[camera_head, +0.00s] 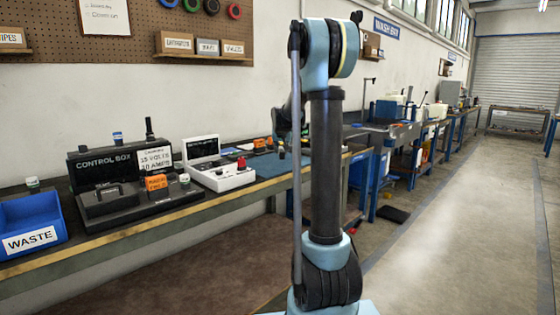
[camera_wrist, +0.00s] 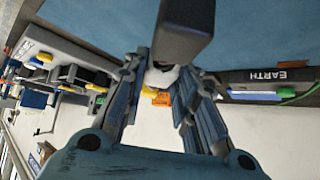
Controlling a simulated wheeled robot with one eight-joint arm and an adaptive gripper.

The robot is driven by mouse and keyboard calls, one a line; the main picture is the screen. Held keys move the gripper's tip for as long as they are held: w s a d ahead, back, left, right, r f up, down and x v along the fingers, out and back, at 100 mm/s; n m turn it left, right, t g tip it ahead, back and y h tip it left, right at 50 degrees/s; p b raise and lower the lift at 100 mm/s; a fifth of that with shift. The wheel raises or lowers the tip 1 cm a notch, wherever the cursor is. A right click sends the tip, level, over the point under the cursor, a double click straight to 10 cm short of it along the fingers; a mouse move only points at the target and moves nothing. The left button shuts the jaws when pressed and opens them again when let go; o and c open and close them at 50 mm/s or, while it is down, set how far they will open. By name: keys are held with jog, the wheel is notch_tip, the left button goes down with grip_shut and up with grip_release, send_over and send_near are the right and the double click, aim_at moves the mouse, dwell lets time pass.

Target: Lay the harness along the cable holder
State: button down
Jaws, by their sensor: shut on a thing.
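My gripper (camera_wrist: 165,72) shows in the wrist view with its two blue-grey fingers reaching up the middle of the picture. The fingers are closed in around something at their tips. A dark grey block (camera_wrist: 186,32) lies at the tips, with a small white and yellow part just below it. I cannot tell which of these is the harness. In the head view my dark gripper (camera_head: 289,122) hangs above the blue bench mat (camera_head: 262,167), partly hidden by my arm. I cannot make out the cable holder in either view.
A dark part marked EARTH (camera_wrist: 270,76) with a green wire sits at the wrist view's right. The bench (camera_head: 150,230) carries a control box (camera_head: 100,168), a white case (camera_head: 215,172) and a blue waste bin (camera_head: 30,222).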

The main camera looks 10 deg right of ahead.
aim_at(281, 164)
jog(key=shift+a+f, duration=0.2)
jog(key=shift+f, duration=2.15)
jog(key=c, duration=1.3)
grip_release()
jog(key=v, duration=1.2)
jog(key=shift+s, duration=0.2)
